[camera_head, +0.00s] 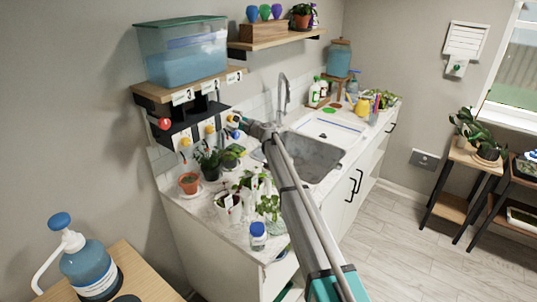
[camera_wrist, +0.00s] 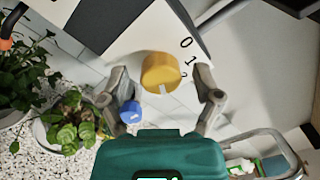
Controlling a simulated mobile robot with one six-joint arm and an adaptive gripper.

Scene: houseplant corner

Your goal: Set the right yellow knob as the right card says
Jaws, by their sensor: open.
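The right yellow knob (camera_wrist: 161,72) sits on a white dial plate in the wrist view, with the figures 0, 1 and 2 printed along its right side. A pale mark shows at the knob's lower edge; I cannot tell which figure it points to. My gripper (camera_wrist: 160,80) is open, one finger on each side of the knob, with a visible gap on both sides. In the head view the right knob (camera_head: 231,118) is beside my gripper (camera_head: 240,123), which partly hides its plate. The right card (camera_head: 234,77) is on the shelf edge above; its figure is too small to read surely.
Two other yellow knobs, the middle (camera_head: 210,129) and the left (camera_head: 185,142), are to the left, with a red knob (camera_head: 165,123) beyond. A blue water tank (camera_head: 185,55) stands above. Potted plants (camera_head: 208,160) crowd the counter below. The sink (camera_head: 310,155) is to the right.

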